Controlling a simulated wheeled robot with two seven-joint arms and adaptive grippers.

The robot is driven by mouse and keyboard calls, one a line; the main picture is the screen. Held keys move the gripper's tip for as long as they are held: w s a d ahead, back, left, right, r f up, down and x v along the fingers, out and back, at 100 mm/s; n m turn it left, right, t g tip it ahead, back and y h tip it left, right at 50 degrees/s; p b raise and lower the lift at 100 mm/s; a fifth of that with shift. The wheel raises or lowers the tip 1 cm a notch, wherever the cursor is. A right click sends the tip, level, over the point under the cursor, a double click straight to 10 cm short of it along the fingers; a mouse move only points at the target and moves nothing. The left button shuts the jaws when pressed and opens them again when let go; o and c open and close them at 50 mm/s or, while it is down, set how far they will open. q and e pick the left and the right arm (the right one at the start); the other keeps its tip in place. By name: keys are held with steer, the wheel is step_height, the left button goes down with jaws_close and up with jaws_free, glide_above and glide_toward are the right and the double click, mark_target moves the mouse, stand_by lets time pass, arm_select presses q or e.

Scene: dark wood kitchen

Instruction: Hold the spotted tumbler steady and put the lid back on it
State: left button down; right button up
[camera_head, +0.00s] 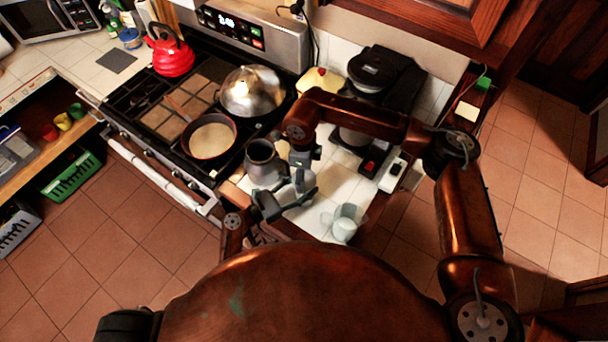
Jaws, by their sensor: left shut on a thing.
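The grey tumbler (264,168) stands on the white counter beside the stove, upright or nearly so, with its dark mouth open at the top. Its spots are too small to make out. My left gripper (284,198) reaches in from the lower left and is shut on the tumbler's lower part, which its fingers partly hide. My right gripper (301,178) points down just right of the tumbler, close to my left fingers. The two grippers overlap in the picture, so I cannot tell whether the right one is open. I cannot make out the lid.
Clear glasses (343,225) stand near the counter's front edge. A black coffee machine (377,80) is behind my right arm. On the stove at left are a pan (209,138), a domed silver lid (251,92) and a red kettle (169,54).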

steer(key=o, duration=0.5)
steer(key=shift+r, duration=0.1)
step_height(320, 180, up, 12)
steer(key=shift+w, duration=0.15)
stand_by(0.3)
steer(key=shift+a, duration=0.1)
arm_select(q)
steer(key=c, duration=0.9)
jaws_free()
steer(key=shift+c, duration=0.2)
steer(key=v, duration=1.2)
